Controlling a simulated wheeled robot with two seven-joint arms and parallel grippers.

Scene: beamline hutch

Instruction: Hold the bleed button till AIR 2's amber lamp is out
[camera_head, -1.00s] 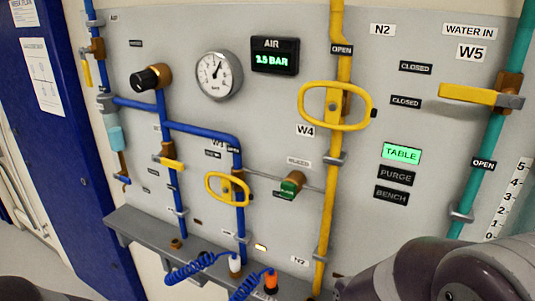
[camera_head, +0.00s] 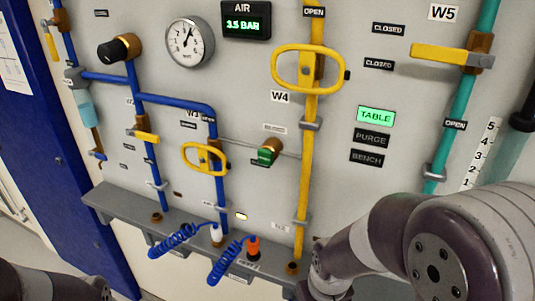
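The green-capped bleed button (camera_head: 266,156) stands out from the grey panel on a brass fitting, right of the yellow-handled W3 valve (camera_head: 205,158) on the blue air pipe. Two coiled blue hoses hang below, one with a white connector (camera_head: 216,234) and one with an orange connector (camera_head: 253,246). My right arm shows at the bottom right and my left arm at the bottom left corner. Neither gripper is in view, and nothing touches the button.
The air display (camera_head: 246,20) reads 3.5 BAR beside a round gauge (camera_head: 189,42). The yellow W4 pipe (camera_head: 309,130) runs just right of the button. A green TABLE sign (camera_head: 376,115) is lit. A grey ledge (camera_head: 120,212) projects below the panel.

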